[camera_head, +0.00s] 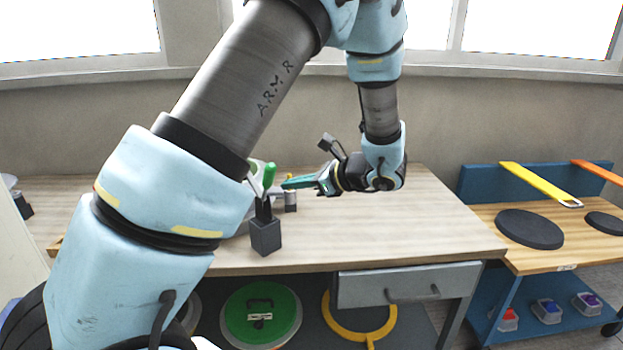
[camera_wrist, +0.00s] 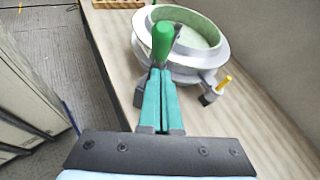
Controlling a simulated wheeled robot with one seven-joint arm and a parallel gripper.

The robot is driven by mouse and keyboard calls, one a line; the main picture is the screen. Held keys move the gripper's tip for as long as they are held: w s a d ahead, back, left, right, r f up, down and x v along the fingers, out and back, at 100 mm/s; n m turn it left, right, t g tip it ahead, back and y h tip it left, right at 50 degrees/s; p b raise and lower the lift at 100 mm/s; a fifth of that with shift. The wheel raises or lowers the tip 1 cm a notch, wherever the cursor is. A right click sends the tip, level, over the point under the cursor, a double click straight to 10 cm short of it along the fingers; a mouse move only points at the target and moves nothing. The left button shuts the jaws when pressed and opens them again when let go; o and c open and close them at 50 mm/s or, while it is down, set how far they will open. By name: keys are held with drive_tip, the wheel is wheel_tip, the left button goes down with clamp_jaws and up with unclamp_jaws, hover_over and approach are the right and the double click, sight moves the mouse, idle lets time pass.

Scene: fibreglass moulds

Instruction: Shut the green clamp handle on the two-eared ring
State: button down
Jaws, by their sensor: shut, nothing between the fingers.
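The two-eared ring (camera_wrist: 207,75) is a pale grey ring with a light green inside, on the table in the wrist view. In the head view my arm hides most of it. The green clamp handle (camera_head: 269,176) stands up above a dark block (camera_head: 265,236); it also shows in the wrist view (camera_wrist: 162,40), in front of the ring's near side. A yellow handle (camera_wrist: 223,85) sits at the ring's right ear. My gripper (camera_head: 286,184) has teal fingers, shut and empty, with tips (camera_wrist: 159,72) right by the green handle. I cannot tell whether they touch it.
The wooden table (camera_head: 400,230) is clear to the right of the ring. A side bench with dark discs (camera_head: 529,229) and a yellow strap-like tool (camera_head: 540,184) stands at the right. A drawer (camera_head: 405,285) is below the table's front edge.

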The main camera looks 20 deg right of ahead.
drive_tip(key=shift+w+a+r, duration=0.35)
drive_tip(key=shift+w+a, duration=0.2)
drive_tip(key=shift+a, duration=0.15)
drive_tip(key=shift+p, duration=0.3)
drive_tip(key=shift+w+a+r, duration=0.3)
drive_tip(key=shift+w+r, duration=0.15)
drive_tip(key=shift+w, duration=0.15)
drive_tip(key=shift+w+a+r, duration=0.25)
drive_tip(key=shift+w+r, duration=0.2)
drive_tip(key=shift+w, duration=0.15)
drive_tip(key=shift+w+a+r, duration=0.3)
drive_tip(key=shift+w+r, duration=0.15)
drive_tip(key=shift+w, duration=0.15)
